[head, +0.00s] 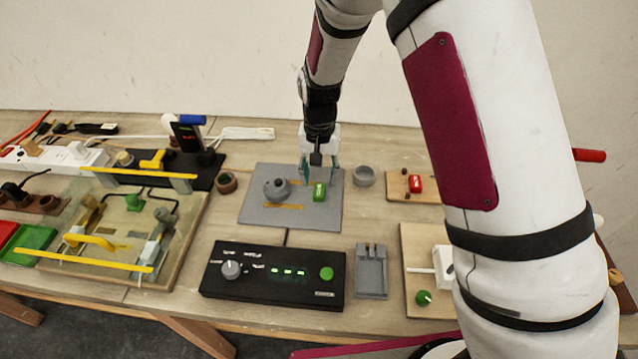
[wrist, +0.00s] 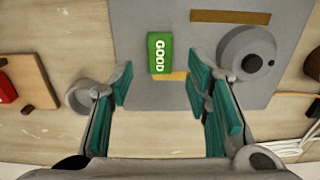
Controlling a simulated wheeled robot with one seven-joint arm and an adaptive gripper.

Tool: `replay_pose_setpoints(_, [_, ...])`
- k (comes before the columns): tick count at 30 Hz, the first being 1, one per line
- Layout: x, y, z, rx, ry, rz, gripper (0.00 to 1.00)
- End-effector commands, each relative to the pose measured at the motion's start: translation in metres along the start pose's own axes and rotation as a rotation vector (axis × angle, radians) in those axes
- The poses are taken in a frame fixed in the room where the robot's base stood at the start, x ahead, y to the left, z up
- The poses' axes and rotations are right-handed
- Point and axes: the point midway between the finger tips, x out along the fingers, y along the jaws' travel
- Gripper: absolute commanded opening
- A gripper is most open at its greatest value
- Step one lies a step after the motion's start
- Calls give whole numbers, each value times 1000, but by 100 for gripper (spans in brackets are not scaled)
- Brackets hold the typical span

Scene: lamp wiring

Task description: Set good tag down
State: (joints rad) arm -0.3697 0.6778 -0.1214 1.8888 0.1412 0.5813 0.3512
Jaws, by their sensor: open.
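The good tag, a small green block marked "GOOD" (wrist: 160,53), lies on the grey mat (wrist: 133,22). In the head view the tag (head: 320,191) sits on the right part of the mat (head: 255,213), beside a yellow strip. My gripper (head: 318,172) is just behind the tag, low over the mat. In the wrist view my gripper (wrist: 160,100) is open, with its teal finger pads apart and nothing between them. The tag is beyond the fingertips and clear of them.
A round grey lamp part (head: 277,188) stands on the mat left of the tag. A grey cup (head: 364,176) stands right of the mat. A black control box (head: 273,275) is in front. A clear-covered board (head: 120,235) with yellow bars is at left.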

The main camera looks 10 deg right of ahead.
Motion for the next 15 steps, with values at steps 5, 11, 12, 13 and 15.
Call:
replay_pose_setpoints(5, [-37,-1,-1,-3,4,-2,44])
replay_pose_setpoints(11, [-65,-1,-1,-2,1,-1,44])
replay_pose_setpoints(12, [-69,0,0,-2,1,0,44])
replay_pose_setpoints(13, [-71,0,0,-2,1,0,44])
replay_pose_setpoints(15, [-74,0,0,-2,1,0,44])
